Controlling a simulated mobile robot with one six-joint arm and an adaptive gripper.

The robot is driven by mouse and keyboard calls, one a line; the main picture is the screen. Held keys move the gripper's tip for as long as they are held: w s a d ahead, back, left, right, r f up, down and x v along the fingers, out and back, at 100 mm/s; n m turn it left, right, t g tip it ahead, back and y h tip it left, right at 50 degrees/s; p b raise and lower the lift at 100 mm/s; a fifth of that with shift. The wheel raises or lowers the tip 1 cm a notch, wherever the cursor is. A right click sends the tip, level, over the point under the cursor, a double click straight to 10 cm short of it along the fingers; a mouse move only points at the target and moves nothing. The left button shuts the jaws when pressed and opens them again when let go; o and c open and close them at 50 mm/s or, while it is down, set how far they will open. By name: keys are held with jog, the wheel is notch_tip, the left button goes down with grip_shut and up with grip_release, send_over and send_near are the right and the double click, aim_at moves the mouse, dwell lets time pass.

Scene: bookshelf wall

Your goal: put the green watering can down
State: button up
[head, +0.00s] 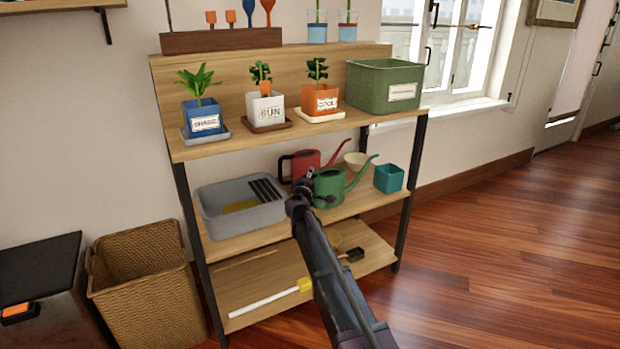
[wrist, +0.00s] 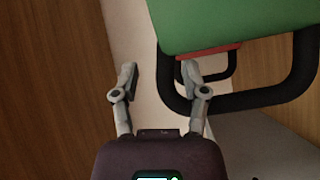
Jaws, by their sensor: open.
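The green watering can (head: 329,187) stands upright on the middle shelf board (head: 345,209), with its spout to the right. In the wrist view, its green body (wrist: 235,22) and thick black handle (wrist: 255,97) fill the upper right. My gripper (head: 303,188) is open at the can's left, handle side in the head view. In the wrist view, my gripper (wrist: 158,72) has its fingers apart, with one side of the handle near the right finger. Nothing is clamped between them. Whether a finger touches the handle, I cannot tell.
A red watering can (head: 304,163) is close behind the green one. A grey tub (head: 212,210) stands to the left, a teal pot (head: 389,179) to the right, and a cream bowl (head: 357,158) behind. The top board (head: 220,146) holds potted plants above.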

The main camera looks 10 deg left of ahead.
jog(key=s+a, duration=0.1)
jog(key=s, duration=1.1)
jog(key=shift+d, duration=0.1)
dwell(0.8)
jog(key=s+d+f+m+g+h, duration=0.2)
jog(key=s+d+f+m+g, duration=0.15)
jog(key=d, duration=0.45)
jog(key=s+d+f+m+g+h, duration=0.1)
jog(key=s+d+f+m+g, duration=0.25)
jog(key=d, duration=0.45)
jog(key=s+d+f+m+g+h, duration=0.2)
jog(key=s+d+f+m, duration=0.15)
jog(key=d, duration=0.45)
jog(key=s+d+f+m+g+y, duration=0.2)
jog(key=s+f+g+y, duration=0.1)
jog(key=s, duration=0.6)
jog(key=s+d+f+m+g+y, duration=0.2)
jog(key=s+f+g, duration=0.3)
jog(key=s, duration=0.5)
jog(key=shift+s+d+g+y, duration=0.2)
jog(key=shift+g+y, duration=0.3)
jog(key=shift+y, duration=0.3)
jog(key=shift+w, duration=0.1)
